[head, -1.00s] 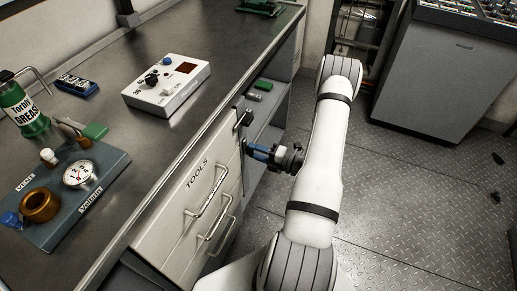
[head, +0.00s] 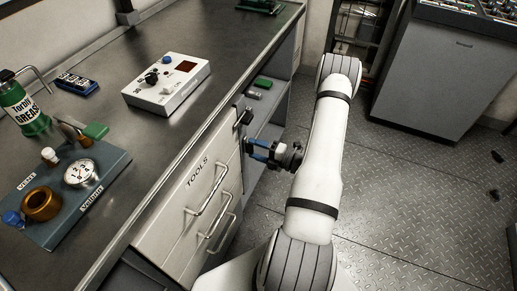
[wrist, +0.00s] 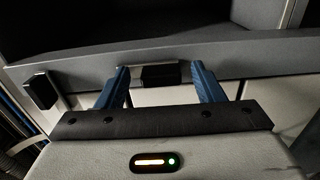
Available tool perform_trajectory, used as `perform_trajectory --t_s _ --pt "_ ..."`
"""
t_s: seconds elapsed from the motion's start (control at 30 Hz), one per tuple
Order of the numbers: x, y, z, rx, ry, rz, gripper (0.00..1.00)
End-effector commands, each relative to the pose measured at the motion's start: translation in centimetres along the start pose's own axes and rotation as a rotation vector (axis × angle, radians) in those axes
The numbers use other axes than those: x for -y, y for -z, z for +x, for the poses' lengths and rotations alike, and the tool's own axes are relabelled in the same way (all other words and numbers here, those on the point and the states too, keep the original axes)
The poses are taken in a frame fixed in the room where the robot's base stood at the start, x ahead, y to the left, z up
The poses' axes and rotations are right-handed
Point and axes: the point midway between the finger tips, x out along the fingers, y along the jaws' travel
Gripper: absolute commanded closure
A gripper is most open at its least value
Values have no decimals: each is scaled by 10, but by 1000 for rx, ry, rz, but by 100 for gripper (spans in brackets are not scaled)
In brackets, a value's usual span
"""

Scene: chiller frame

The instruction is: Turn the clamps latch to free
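My gripper (head: 254,151) is open beside the front edge of the workbench, just right of the TOOLS drawers. In the wrist view its two blue fingers (wrist: 160,68) stand apart with a small black block (wrist: 159,77) showing between them, touching neither finger as far as I can tell. The block sits on a grey rail. A second black block (wrist: 40,90) on a pale plate is left of the fingers. In the head view a black latch-like part (head: 245,117) is on the bench front above my gripper. I cannot read a label on either block.
The TOOLS drawers (head: 193,205) have protruding bar handles. An open shelf (head: 265,115) holds small items right of them. On the worktop are a white control box (head: 167,85), a gauge block (head: 65,190) and a grease bottle (head: 25,110).

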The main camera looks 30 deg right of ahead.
Motion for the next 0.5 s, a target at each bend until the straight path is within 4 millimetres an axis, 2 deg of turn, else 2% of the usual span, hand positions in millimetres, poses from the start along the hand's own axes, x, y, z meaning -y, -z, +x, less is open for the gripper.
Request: perform_trajectory --t_s 0.27,0.37,0.5 --pt "1 0 -3 1 1 1 38" --pt "1 0 -13 2 1 2 38" --pt "1 -1 -37 5 1 2 38"
